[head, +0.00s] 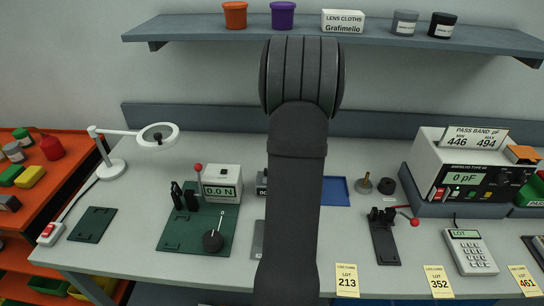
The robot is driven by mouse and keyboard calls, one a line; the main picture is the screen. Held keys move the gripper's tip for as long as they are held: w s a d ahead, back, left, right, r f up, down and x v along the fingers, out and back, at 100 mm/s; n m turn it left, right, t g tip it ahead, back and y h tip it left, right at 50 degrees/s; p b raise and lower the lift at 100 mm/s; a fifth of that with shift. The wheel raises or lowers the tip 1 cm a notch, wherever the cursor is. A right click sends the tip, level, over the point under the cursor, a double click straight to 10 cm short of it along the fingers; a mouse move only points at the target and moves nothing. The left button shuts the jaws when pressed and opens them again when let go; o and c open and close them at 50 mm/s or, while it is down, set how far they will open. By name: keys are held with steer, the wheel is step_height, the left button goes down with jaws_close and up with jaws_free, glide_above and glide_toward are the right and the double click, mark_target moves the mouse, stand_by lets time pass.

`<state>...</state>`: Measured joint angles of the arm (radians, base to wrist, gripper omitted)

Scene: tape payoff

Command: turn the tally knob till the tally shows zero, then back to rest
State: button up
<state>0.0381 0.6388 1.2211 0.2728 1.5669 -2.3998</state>
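A small pale box (262,175) shows just left of my arm, with a dark window (261,190) holding pale digits. It may be the tally, but my arm covers most of it and I cannot read its count. No tally knob shows clearly; it may be hidden behind my arm. My arm rises through the middle of the view, and my gripper is out of sight.
A ring lamp (158,136) stands at the back left. On the right are a red-handled fixture (384,240), a meter (460,175) reading 0 pF and a keypad (470,252). A shelf (200,28) spans above.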

steer(key=v, duration=0.3)
steer(key=shift+w+d+r, duration=0.1)
steer(key=shift+r, duration=0.15)
steer(key=x, duration=1.2)
stand_by(0.3)
